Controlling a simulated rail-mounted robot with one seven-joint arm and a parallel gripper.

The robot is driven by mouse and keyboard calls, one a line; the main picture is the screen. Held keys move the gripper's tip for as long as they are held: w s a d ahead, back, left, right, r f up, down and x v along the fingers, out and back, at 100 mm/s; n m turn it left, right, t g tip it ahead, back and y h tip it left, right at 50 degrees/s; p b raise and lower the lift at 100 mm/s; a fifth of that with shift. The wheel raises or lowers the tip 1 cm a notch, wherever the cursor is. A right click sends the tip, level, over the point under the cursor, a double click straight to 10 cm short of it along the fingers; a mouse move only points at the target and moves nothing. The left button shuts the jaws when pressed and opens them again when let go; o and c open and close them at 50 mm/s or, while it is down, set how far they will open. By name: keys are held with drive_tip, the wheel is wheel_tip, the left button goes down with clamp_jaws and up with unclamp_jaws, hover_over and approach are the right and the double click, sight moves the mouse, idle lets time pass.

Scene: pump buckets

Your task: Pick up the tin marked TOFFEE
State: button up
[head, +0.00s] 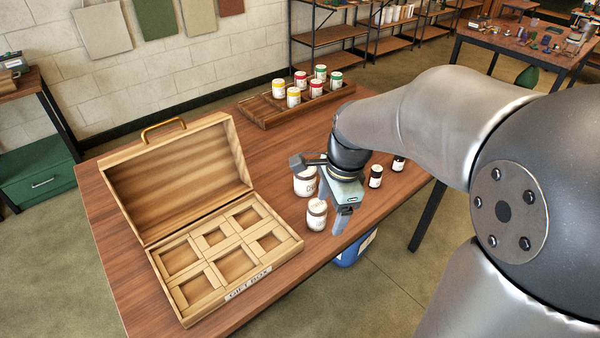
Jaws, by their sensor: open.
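No label reading TOFFEE can be made out, so I cannot tell which tin it is. Several small tins with yellow, red and green bands stand in a wooden tray (262,119) at the back of the table; these include a yellow tin (293,98), a red tin (316,89) and a green tin (336,81). My gripper (343,216) is open above the table's right front edge, pointing down, well in front of the tray. A larger white jar (305,185) is partly hidden behind my gripper.
An open wooden gift box (230,289) with empty compartments stands at the left, its lid raised. A blue bucket (356,250) is below the table edge. Table between box and tray is clear.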

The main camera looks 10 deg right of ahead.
sight(320, 205)
drive_tip(key=w+d+m, duration=0.2)
drive_tip(key=w+m, duration=0.8)
drive_tip(key=m, duration=0.3)
drive_tip(key=shift+t+h, duration=0.3)
drive_tip(key=f, duration=0.3)
drive_tip(key=w+f, duration=0.1)
drive_tip(key=f, duration=0.3)
drive_tip(key=a+f, duration=0.1)
drive_tip(key=f, duration=0.3)
drive_tip(key=shift+w+f, duration=0.1)
drive_tip(key=shift+w, duration=0.3)
drive_tip(key=shift+w+a+f, duration=0.1)
drive_tip(key=shift+a+f, duration=0.05)
drive_tip(key=shift+f, duration=0.85)
drive_tip(key=shift+w+a+f, duration=0.1)
drive_tip(key=shift+f, duration=0.9)
drive_tip(key=shift+w+a+f, duration=0.1)
drive_tip(key=shift+a+f, duration=0.05)
drive_tip(key=shift+f, duration=0.85)
drive_tip(key=c, duration=1.1)
drive_tip(key=shift+r, duration=0.15)
